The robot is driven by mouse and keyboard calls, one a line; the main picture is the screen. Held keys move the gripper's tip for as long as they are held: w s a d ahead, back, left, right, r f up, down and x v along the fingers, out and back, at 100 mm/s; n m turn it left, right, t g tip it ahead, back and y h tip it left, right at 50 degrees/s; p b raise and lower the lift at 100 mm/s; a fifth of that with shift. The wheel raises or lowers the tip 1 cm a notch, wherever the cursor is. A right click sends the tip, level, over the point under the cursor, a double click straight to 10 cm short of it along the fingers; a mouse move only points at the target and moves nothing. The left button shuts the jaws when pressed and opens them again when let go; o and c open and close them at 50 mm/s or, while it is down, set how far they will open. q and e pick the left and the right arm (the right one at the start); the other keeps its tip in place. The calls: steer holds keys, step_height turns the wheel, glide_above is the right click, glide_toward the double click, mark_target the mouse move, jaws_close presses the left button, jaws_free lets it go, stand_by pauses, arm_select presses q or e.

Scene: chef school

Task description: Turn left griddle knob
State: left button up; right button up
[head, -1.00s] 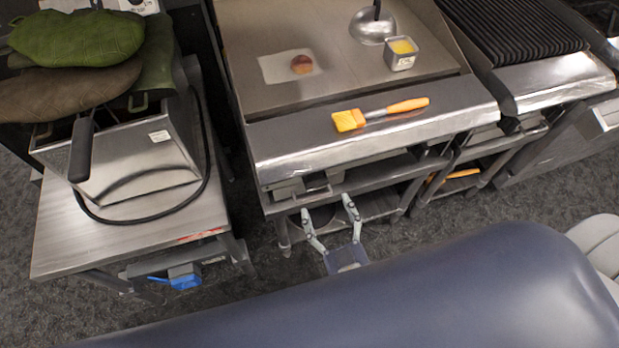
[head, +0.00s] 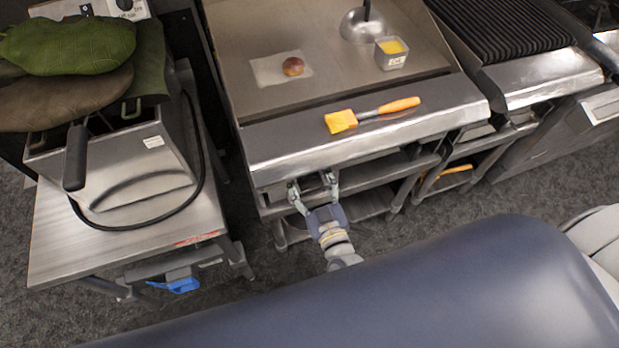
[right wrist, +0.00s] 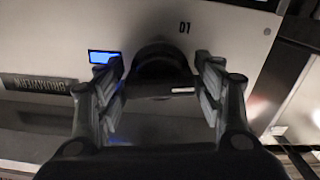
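The griddle (head: 330,85) stands at the centre of the head view, its front panel mostly hidden under the front ledge. My right gripper (head: 313,186) is at that front, below the ledge, with its fingers apart. In the right wrist view a dark round knob (right wrist: 158,72) sits on a pale panel marked 01. My right gripper (right wrist: 160,85) is open, with one finger on each side of the knob. I cannot tell whether either finger touches it. My left gripper is not in view.
A brush with an orange handle (head: 400,105) lies on the griddle's front ledge. A fryer (head: 125,165) on a steel table (head: 60,245) stands to the left, with oven mitts (head: 70,45) on top. A ridged grill (head: 500,40) is to the right.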

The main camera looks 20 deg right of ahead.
steer(key=c, duration=0.6)
steer(key=shift+m, duration=0.4)
steer(key=m, duration=0.4)
steer(key=shift+d, duration=0.1)
steer(key=m, duration=0.4)
steer(key=shift+d, duration=0.15)
steer(key=m+b, duration=0.1)
steer(key=m, duration=0.5)
steer(key=shift+f, duration=0.15)
steer(key=m+b, duration=0.2)
steer(key=m, duration=0.3)
steer(key=shift+d, duration=0.1)
